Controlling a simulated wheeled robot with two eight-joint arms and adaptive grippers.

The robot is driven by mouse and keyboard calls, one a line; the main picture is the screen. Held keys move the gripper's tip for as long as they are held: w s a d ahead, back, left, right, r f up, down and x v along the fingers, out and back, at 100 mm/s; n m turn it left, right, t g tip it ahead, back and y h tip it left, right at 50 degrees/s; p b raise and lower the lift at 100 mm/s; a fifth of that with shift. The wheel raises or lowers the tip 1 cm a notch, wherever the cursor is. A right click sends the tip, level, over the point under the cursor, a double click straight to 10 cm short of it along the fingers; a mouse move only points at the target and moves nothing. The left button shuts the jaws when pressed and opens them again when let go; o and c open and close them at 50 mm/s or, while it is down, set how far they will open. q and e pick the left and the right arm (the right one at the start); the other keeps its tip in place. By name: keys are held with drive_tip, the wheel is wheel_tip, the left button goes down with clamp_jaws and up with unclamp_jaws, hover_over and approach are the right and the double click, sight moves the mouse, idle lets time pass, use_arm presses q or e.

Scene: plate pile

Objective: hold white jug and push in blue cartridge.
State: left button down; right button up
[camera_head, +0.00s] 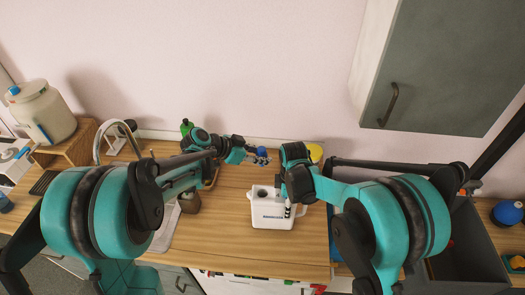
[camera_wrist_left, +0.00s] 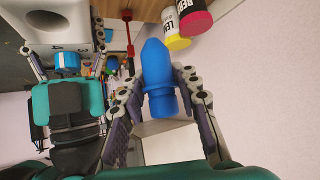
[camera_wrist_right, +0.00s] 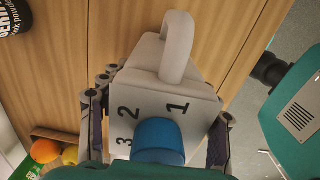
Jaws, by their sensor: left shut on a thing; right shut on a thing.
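The white jug (camera_head: 270,214) stands on the wooden counter, with a dark opening in its top. My right gripper (camera_head: 291,208) is shut on the jug at its right side. In the right wrist view the jug (camera_wrist_right: 150,95) has a handle loop and numbers on its face, with a blue round knob (camera_wrist_right: 158,138) there. My left gripper (camera_wrist_left: 160,88) is shut on the blue cartridge (camera_wrist_left: 157,68), whose tapered end points away from the wrist. In the head view the cartridge (camera_head: 262,151) is behind and above the jug, apart from it.
A sink with a curved faucet (camera_head: 106,128) is at the left. A green bottle (camera_head: 187,127) and a yellow-topped container (camera_head: 315,152) stand near the wall. A grey cabinet (camera_head: 450,65) hangs at upper right. Counter in front of the jug (camera_head: 240,245) is clear.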

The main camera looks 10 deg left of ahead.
use_arm(q)
drive_tip(key=s+d+r+m+g+h, duration=0.1)
drive_tip(key=s+r+m+g, duration=0.2)
drive_tip(key=s+r, duration=0.4)
drive_tip(key=s+m, duration=0.1)
drive_tip(key=s, duration=0.1)
drive_tip(key=shift+s+d, duration=0.2)
drive_tip(key=shift+s, duration=0.2)
drive_tip(key=shift+f, duration=0.15)
hover_over(272, 192)
drive_tip(key=a, duration=0.3)
wheel_tip(272, 192, down, 7)
drive_tip(key=shift+s, duration=0.35)
drive_tip(key=shift+f, duration=1.95)
drive_tip(key=shift+f, duration=0.1)
drive_tip(key=shift+f, duration=0.2)
